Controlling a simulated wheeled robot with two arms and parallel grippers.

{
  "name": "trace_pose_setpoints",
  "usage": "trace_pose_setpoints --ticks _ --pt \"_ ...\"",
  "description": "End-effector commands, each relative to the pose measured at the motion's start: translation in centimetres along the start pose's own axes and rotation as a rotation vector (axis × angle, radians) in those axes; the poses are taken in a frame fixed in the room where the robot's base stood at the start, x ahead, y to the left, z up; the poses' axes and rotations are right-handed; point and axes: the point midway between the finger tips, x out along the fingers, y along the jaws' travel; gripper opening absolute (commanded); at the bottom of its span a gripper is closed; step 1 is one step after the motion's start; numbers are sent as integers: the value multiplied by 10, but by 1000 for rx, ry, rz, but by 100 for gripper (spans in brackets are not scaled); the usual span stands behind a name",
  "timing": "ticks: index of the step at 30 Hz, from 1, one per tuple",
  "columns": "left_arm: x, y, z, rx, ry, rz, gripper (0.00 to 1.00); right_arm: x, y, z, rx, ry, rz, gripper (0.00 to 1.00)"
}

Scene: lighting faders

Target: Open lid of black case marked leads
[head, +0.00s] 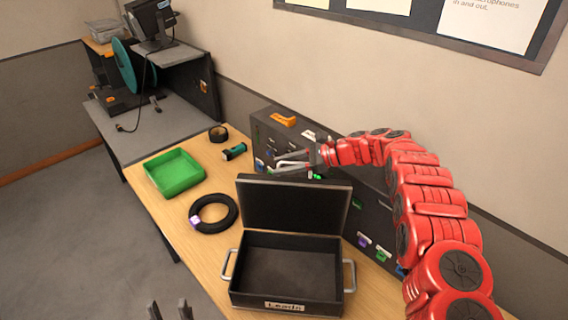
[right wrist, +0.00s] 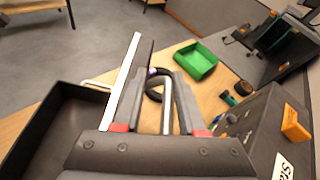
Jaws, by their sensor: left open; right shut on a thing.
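The black case (head: 285,300) marked "Leads" stands on the wooden table in the head view, with its empty inside facing up. Its lid (head: 294,204) is raised, standing roughly upright at the back of the case. My right gripper (head: 292,162) is just behind the lid's top edge. In the right wrist view, my right gripper (right wrist: 158,115) is shut on a grey curved bar (right wrist: 167,105), which looks like the lid's handle. The case's dark inside (right wrist: 50,125) shows at left there. My left gripper (head: 170,312) is open and empty at the bottom edge of the head view.
A dark equipment box (head: 265,130) with coloured connectors stands behind the case, with an orange item (head: 283,119) on top. A green tray (head: 174,172), a black cable coil (head: 213,213) and a small teal-and-black item (head: 234,151) lie left of it. Bare table lies between them.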

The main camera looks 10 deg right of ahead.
Motion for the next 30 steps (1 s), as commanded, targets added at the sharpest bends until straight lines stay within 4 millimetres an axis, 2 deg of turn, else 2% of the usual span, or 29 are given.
trace_pose_setpoints --ticks 1,11,12,19,22,26,30 --pt "-3 0 0 0 0 0 48 11 13 -13 15 14 32 0" --pt "-3 0 0 0 0 0 48 12 14 -14 19 14 36 0" --pt "-3 0 0 0 0 0 48 12 14 -14 19 13 36 45" --pt "-4 0 1 0 0 0 48 11 14 -14 17 14 33 45" --pt "-8 0 2 0 0 0 48 4 13 -15 15 15 31 45" --pt "-20 1 3 0 0 0 48 -20 11 -15 14 12 23 45" --pt "-37 2 6 0 0 0 48 -58 9 -14 8 9 14 45"
